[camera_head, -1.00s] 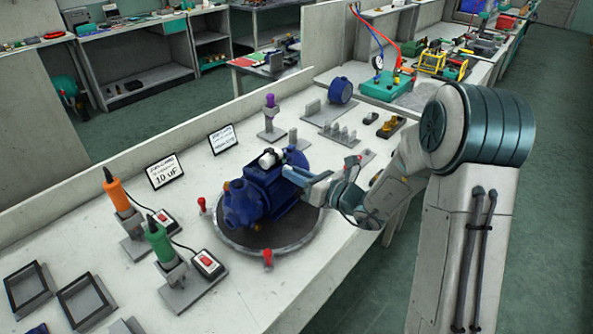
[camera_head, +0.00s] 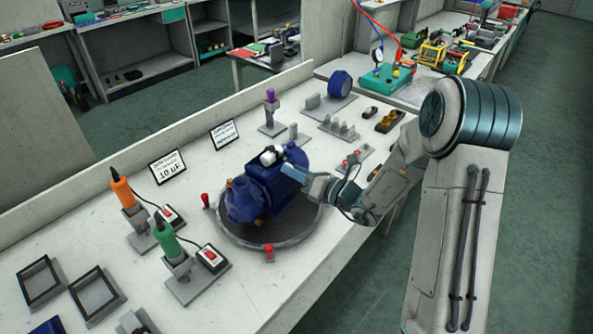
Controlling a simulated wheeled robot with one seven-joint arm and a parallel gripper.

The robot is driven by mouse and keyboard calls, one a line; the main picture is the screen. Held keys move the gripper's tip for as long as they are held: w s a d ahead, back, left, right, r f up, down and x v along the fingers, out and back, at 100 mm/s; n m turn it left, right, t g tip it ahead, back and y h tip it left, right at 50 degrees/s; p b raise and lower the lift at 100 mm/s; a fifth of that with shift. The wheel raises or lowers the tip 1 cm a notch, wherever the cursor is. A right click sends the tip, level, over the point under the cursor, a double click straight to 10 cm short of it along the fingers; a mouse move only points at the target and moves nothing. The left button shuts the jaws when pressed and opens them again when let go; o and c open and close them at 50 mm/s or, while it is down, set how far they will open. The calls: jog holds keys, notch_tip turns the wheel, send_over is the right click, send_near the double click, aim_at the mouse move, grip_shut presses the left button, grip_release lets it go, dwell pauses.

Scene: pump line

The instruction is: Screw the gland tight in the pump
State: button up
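The blue pump (camera_head: 257,195) stands on a round dark turntable (camera_head: 292,236) near the middle of the workbench. A small white and dark fitting on top of the pump (camera_head: 270,155) may be the gland; it is too small to tell. My gripper (camera_head: 296,168) is at the pump's upper right side, with its pale blue fingers reaching to the pump's top edge, close to the white fitting. Whether the fingers are open or shut, and whether they touch anything, is too small to see.
Red-knobbed clamps stand at the turntable rim, one in front (camera_head: 269,252). Orange (camera_head: 122,191) and green (camera_head: 166,238) screwdrivers stand in holders at the left. Two label cards stand behind the pump. Small parts (camera_head: 340,131) lie at the back right.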

jog(key=n+b, duration=0.3)
jog(key=b, duration=0.1)
dwell(0.3)
jog(key=shift+n, duration=0.3)
jog(key=n+b, duration=0.3)
jog(key=b, duration=0.1)
